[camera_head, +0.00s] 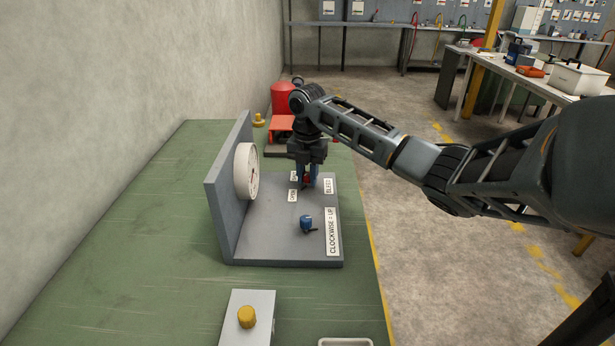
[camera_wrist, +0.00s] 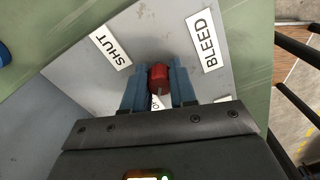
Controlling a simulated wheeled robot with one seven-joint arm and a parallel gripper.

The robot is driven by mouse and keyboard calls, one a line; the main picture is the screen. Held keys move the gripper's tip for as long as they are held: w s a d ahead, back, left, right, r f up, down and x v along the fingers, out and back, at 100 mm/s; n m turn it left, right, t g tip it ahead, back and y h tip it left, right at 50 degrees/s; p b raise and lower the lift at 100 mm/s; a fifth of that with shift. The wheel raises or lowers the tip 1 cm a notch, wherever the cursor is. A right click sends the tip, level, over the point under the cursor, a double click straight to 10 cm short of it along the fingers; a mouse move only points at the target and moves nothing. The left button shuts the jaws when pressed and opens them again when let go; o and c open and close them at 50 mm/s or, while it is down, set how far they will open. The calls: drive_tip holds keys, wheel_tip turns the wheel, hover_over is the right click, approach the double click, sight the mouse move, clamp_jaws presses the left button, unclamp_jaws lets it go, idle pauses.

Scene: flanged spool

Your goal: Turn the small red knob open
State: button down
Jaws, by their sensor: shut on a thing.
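The small red knob (camera_wrist: 158,75) stands on the grey base plate, between the SHUT label (camera_wrist: 111,45) and the BLEED label (camera_wrist: 203,38) in the wrist view. My gripper (camera_wrist: 159,82) has its two blue fingers against the knob's sides, shut on it. A third label below the knob is partly hidden by the fingers. In the head view my gripper (camera_head: 305,184) reaches down at the far end of the plate, and only a bit of red shows between the fingers. An OPEN label (camera_head: 293,195) lies just left of it.
A blue knob (camera_head: 306,223) with a dark pointer stands nearer on the plate, beside the CLOCKWISE = UP label (camera_head: 333,231). A white round gauge (camera_head: 247,171) is on the upright panel (camera_head: 229,190). A grey box with a yellow knob (camera_head: 247,316) sits at the front of the green table (camera_head: 150,230).

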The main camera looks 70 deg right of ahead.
sight(307, 174)
drive_tip(key=shift+n, duration=0.6)
drive_tip(key=c, duration=0.9)
unclamp_jaws()
drive_tip(key=shift+r+b, duration=0.55)
drive_tip(key=shift+r, duration=3.4)
